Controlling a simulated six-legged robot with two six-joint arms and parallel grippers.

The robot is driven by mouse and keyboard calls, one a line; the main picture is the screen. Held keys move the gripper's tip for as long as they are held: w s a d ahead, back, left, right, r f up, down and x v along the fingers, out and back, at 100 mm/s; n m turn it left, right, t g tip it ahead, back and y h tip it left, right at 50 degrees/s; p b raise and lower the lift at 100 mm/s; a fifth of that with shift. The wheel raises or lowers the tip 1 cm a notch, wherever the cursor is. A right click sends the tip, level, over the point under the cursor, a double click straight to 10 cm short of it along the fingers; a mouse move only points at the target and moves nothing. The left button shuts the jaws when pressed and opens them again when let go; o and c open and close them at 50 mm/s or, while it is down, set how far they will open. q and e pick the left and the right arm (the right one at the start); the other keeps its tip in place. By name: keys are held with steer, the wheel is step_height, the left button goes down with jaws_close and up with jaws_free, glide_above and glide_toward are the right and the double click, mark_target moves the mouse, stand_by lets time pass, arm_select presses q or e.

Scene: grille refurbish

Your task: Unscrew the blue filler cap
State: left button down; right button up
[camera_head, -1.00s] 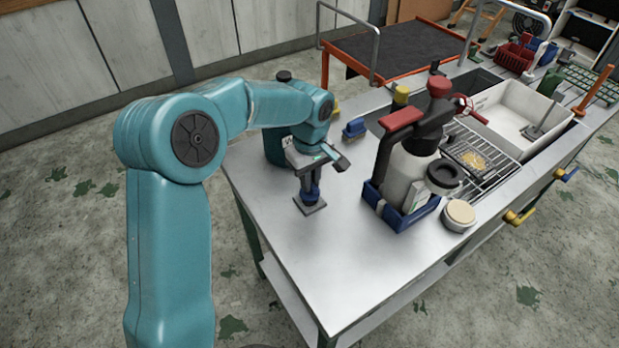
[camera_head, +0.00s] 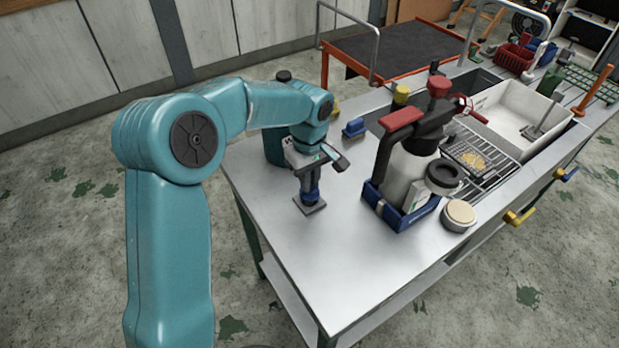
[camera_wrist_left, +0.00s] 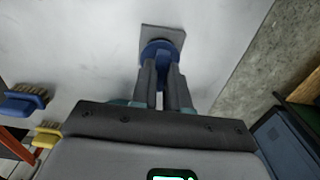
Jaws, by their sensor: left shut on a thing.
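My left gripper (camera_head: 310,186) points down over the near-left part of the metal table. It is shut on a round blue piece (camera_wrist_left: 158,48), between its two grey fingers. The blue piece stands on a small grey square plate (camera_head: 311,207) on the table. The plate also shows in the left wrist view (camera_wrist_left: 174,34). The fingers hide part of the blue piece, and I cannot tell whether it is the filler cap. A pale sprayer bottle (camera_head: 402,173) with a red handle and a black ring-shaped part stands in a blue crate (camera_head: 420,212). My right gripper is not in view.
A round pale-topped tub (camera_head: 459,214) stands right of the crate. A blue brush (camera_head: 355,128) lies behind my gripper, and a dark green container (camera_head: 275,148) is partly hidden by my arm. A wire rack and white basin (camera_head: 520,115) are farther right. The front-left tabletop is clear.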

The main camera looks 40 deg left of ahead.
arm_select(q)
steer(key=shift+f, duration=0.1)
steer(key=shift+f+b, duration=0.35)
steer(key=shift+f+b, duration=0.55)
steer(key=shift+f, duration=0.15)
steer(key=c, duration=1)
jaws_free()
steer(key=shift+c, duration=0.2)
